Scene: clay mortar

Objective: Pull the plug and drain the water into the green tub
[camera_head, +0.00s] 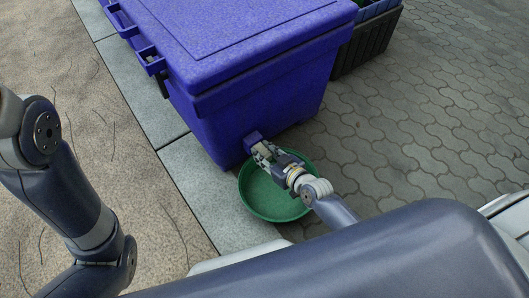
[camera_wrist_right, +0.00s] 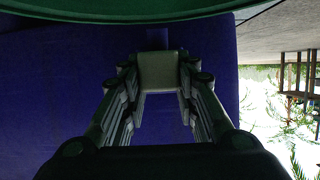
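The blue-purple cooler (camera_head: 268,96) stands on the paving with a short drain spout (camera_head: 253,141) low on its near side. The round green tub (camera_head: 262,198) sits on the ground beneath and in front of it; no water shows in it. My right gripper (camera_head: 264,153) is at the spout, above the tub's far rim. In the right wrist view its fingers close on both sides of a pale, blocky plug (camera_wrist_right: 160,72) in front of the cooler wall. Whether the plug is still seated in the spout is hard to tell. My left gripper is out of view.
A dark crate (camera_head: 368,42) stands behind the cooler at the upper right. Pale kerb slabs (camera_head: 205,188) run along the left of the cooler, with sandy ground beyond. The paving at the right is clear. The cooler's black-blue latches (camera_head: 150,60) stick out at left.

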